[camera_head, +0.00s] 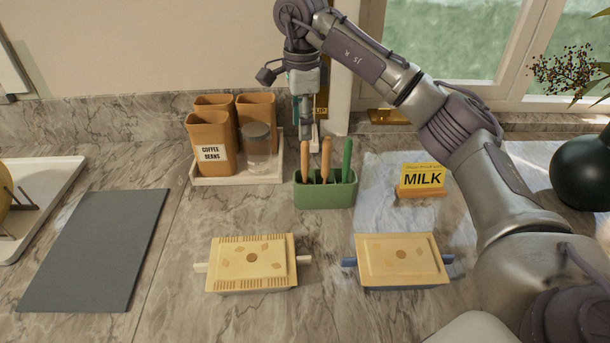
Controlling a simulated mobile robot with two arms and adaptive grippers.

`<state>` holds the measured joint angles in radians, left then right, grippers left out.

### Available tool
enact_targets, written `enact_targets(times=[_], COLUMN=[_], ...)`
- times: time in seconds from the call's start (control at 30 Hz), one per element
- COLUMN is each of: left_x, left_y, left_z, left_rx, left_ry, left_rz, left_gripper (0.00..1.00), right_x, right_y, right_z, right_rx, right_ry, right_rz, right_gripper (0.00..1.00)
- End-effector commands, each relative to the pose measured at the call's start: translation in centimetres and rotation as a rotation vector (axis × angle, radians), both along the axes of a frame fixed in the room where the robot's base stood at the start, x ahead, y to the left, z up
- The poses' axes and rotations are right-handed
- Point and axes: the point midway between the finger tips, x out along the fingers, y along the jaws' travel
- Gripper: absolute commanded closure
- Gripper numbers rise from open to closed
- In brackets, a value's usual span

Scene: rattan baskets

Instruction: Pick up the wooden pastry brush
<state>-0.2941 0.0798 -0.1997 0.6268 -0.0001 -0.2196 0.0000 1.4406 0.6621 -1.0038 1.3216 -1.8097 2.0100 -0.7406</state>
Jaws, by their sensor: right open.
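A green utensil holder (325,196) stands mid-counter. Two wooden handles, one on the left (304,162) and one in the middle (326,160), and a green handle (347,160) stick up from it. Their lower ends are hidden inside, so I cannot tell which wooden one is the pastry brush. My right gripper (306,128) points down just above and behind the left wooden handle. It is open, with nothing seen held in it. Whether it touches the handle is unclear. My left gripper is out of view.
A tray (237,179) with brown canisters (211,150) and a glass jar (257,147) stands left of the holder. A MILK sign (422,180) stands right. Two lidded boxes, left (252,263) and right (401,260), lie in front. A grey board (95,250) lies left.

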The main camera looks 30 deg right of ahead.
Motion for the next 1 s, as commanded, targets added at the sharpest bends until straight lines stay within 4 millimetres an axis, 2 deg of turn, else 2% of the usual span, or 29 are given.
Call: enact_targets(times=[0.03, 0.1, 0.23, 0.47, 0.63, 0.8, 1.0], left_x=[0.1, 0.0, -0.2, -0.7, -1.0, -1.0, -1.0], left_y=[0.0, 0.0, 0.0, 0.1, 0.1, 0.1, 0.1], left_z=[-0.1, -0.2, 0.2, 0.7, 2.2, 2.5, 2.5], left_rx=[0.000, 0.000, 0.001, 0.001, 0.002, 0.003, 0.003], left_ry=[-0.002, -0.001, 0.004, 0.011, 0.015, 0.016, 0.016], left_rz=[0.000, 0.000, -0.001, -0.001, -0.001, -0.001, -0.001], left_gripper=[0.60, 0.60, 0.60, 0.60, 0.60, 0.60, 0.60], right_x=[-0.1, -0.1, -0.1, -0.1, -0.3, -0.2, -0.2], right_y=[0.1, 0.1, 0.0, -0.1, -0.6, -0.6, -0.6], right_z=[-1.5, -2.8, -4.5, -6.1, -8.5, -10.5, -10.9], right_rx=[0.002, 0.002, 0.000, 0.000, 0.000, 0.000, 0.000], right_ry=[0.006, 0.006, 0.004, 0.002, 0.006, 0.002, -0.001], right_rz=[0.002, 0.002, 0.000, 0.001, 0.000, 0.000, 0.001], right_gripper=[0.51, 0.51, 0.51, 0.51, 0.51, 0.51, 0.51])
